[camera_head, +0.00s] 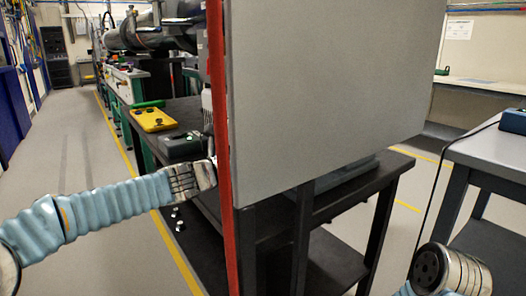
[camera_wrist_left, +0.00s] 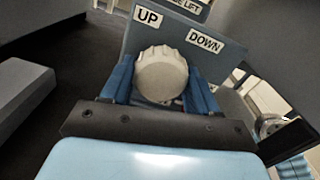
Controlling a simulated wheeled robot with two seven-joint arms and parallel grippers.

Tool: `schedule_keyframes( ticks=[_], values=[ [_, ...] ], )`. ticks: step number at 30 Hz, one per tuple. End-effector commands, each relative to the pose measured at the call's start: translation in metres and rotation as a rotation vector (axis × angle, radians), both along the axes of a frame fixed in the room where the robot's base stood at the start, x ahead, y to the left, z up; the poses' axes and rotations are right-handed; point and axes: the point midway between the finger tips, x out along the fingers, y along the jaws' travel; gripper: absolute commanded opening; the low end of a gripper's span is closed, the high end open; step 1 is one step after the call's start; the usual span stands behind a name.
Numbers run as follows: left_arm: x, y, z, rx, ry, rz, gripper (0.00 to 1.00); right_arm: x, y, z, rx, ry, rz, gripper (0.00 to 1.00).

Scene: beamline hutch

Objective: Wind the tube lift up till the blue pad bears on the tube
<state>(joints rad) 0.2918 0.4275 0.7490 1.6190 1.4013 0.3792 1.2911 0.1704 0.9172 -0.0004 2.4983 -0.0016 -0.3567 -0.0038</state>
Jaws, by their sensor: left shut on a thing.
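In the left wrist view a pale ribbed round knob (camera_wrist_left: 161,72) stands in front of a blue-grey panel (camera_wrist_left: 190,38) marked UP on the left and DOWN on the right. A label above ends in "LIFT". My left gripper (camera_wrist_left: 160,88) is shut on the knob, with a blue finger on each side. In the head view my left arm reaches in from the left, and its fingers and the knob are hidden behind the red-edged grey panel. I cannot make out the blue pad. A large dark cylinder (camera_head: 130,38) lies at the back, and I cannot tell whether it is the tube.
A big grey panel with a red edge (camera_head: 330,90) blocks much of the head view above a dark bench (camera_head: 355,185). A yellow case (camera_head: 153,119) lies on the bench farther back. A grey table (camera_head: 495,150) stands at the right. The left aisle floor is clear.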

Motion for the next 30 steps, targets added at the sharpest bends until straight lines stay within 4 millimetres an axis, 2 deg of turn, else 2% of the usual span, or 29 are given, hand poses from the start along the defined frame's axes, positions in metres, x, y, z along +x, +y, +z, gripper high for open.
schedule_keyframes(
  ticks=[8, 20, 30],
  values=[
    [0.000, 0.000, -0.001, -0.150, 0.222, 0.001, 0.29, 0.001, -0.002, 0.025, -0.006, -0.004, -0.003, 0.43],
    [-0.002, -0.001, 0.001, -0.373, 0.530, 0.001, 0.29, -0.005, 0.010, 0.063, 0.013, 0.007, 0.019, 0.43],
    [-0.003, -0.002, 0.002, -0.562, 0.791, 0.001, 0.29, -0.009, 0.021, 0.104, 0.030, 0.013, 0.039, 0.43]
  ],
)
